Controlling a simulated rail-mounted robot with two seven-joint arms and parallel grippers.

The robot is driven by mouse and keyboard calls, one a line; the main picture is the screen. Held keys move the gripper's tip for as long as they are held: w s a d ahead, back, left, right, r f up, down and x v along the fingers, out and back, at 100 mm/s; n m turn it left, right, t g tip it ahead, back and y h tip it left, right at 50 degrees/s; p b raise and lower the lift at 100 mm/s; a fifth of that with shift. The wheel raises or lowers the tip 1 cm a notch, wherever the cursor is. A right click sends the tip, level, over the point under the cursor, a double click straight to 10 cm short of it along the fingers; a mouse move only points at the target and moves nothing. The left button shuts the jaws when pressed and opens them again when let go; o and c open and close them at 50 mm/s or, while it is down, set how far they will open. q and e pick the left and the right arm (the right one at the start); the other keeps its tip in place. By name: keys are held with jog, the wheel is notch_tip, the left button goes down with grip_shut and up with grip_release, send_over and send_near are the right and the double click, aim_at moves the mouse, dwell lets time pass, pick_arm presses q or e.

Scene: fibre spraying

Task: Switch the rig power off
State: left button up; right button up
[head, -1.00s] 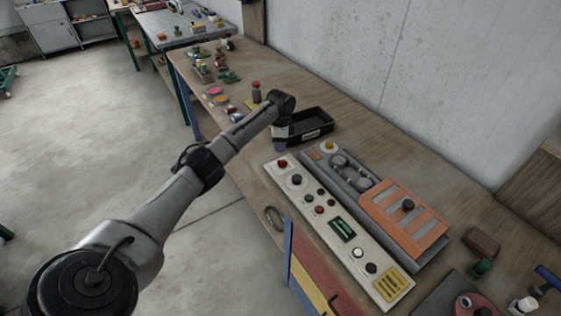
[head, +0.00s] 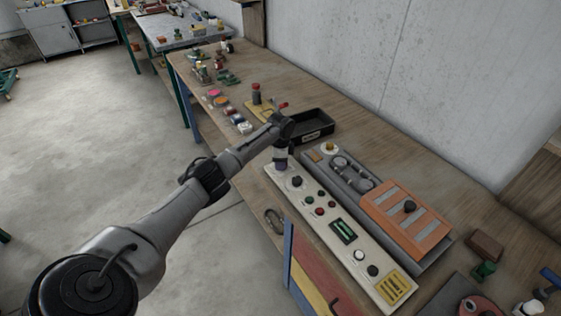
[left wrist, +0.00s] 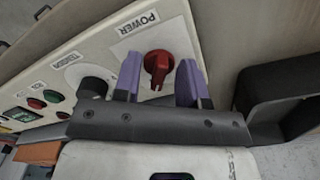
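The control panel (head: 330,215) is a long, pale box on the bench with knobs, buttons and a small display. At its far end my left gripper (head: 281,163) points down, and it hides the power knob in the head view. In the left wrist view the red power knob (left wrist: 157,66) stands under a POWER label (left wrist: 138,24). My left gripper's two purple fingers (left wrist: 160,84) are apart, with the knob showing between them. I cannot tell whether either finger touches it. My right gripper is in neither view.
A black tray (head: 325,133) lies just beyond the panel's far end. A grey unit with an orange slatted cover (head: 421,235) stands right beside the panel. A dark tension knob (left wrist: 91,87) sits close to one finger.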

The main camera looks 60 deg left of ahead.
pick_arm(q)
grip_shut()
jog(key=shift+r+n+p, duration=0.2)
jog(key=shift+n+p, duration=0.4)
jog(key=shift+p, duration=0.35)
jog(key=n+p, duration=0.3)
jog(key=shift+d, duration=0.2)
jog(key=n+p, duration=0.3)
jog(key=n, duration=0.1)
jog(key=shift+d+n, duration=0.1)
jog(key=shift+n, duration=0.3)
jog(key=n+p, duration=0.1)
jog(key=n, duration=0.2)
jog(key=shift+d+n, duration=0.1)
jog(key=shift+n, duration=0.2)
jog(key=shift+w+f+n, duration=0.1)
jog(key=shift+n, duration=0.5)
